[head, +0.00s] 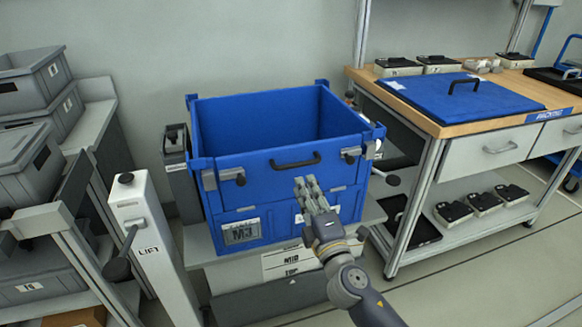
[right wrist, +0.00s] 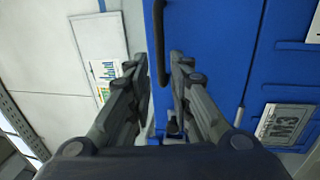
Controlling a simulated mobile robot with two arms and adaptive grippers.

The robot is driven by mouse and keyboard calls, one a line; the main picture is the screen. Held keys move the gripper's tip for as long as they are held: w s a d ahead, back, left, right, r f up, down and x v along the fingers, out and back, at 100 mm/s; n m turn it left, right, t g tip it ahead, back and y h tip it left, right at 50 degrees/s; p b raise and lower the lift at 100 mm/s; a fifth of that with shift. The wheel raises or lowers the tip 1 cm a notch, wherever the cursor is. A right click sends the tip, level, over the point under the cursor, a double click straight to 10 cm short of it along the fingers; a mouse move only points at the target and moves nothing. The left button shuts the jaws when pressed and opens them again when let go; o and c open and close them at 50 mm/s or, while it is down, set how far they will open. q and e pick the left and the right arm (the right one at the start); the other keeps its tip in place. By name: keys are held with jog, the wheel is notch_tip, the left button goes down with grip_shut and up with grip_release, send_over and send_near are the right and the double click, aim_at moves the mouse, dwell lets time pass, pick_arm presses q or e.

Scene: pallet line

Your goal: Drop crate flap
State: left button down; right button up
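The blue crate (head: 240,183) stands upright and open-topped on a grey stand. Its front flap has a dark handle (head: 295,162), with a grey latch at the left (head: 228,178) and another at the right (head: 352,153). The flap looks upright. My right gripper (head: 311,191) is in front of the flap, below the handle. In the right wrist view its two fingers (right wrist: 158,85) are apart, with a gap between them. The handle (right wrist: 160,45) shows beyond the fingertips; I cannot tell whether they touch the crate. My left gripper is not in view.
A grey post marked LIFT (head: 150,250) with a dark lever stands left of the crate. Grey bins (head: 25,160) fill racks at the far left. A wooden-topped bench (head: 400,110) with a blue lid (head: 465,95) stands at the right. Floor is clear at the lower right.

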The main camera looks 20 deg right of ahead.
aim_at(295, 166)
jog(key=w, duration=0.2)
jog(key=w+r, duration=0.1)
jog(key=w, duration=0.5)
jog(key=shift+w+a+r, duration=0.2)
jog(key=shift+w+r, duration=0.05)
grip_shut()
